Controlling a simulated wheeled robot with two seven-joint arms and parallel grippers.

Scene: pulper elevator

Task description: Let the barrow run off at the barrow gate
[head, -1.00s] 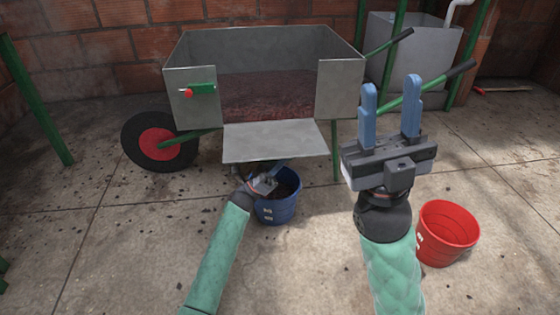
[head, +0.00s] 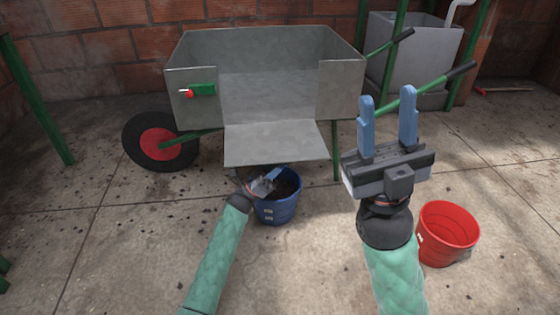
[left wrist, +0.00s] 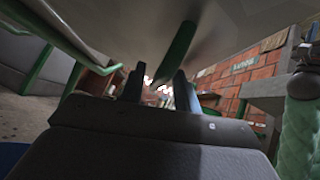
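The grey metal barrow (head: 190,100) stands with its gate (head: 275,145) folded down flat at the front. Its tray looks empty, with a bare floor. A green latch (head: 203,89) with a red knob sits on the left front panel. A blue bucket (head: 277,207) with dark stuff inside stands below the gate. My left gripper (head: 271,178) is low, under the gate's edge and in front of the bucket's opening; in the left wrist view its fingers (left wrist: 158,88) are apart with nothing seen held. My right gripper (head: 387,112) is open and empty, pointing up, right of the barrow.
A red bucket (head: 448,232) stands on the floor at right. The barrow's wheel (head: 158,142) is at left and its green handles (head: 430,86) reach right. A grey tank (head: 422,60) stands behind. The concrete floor in front is mostly clear.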

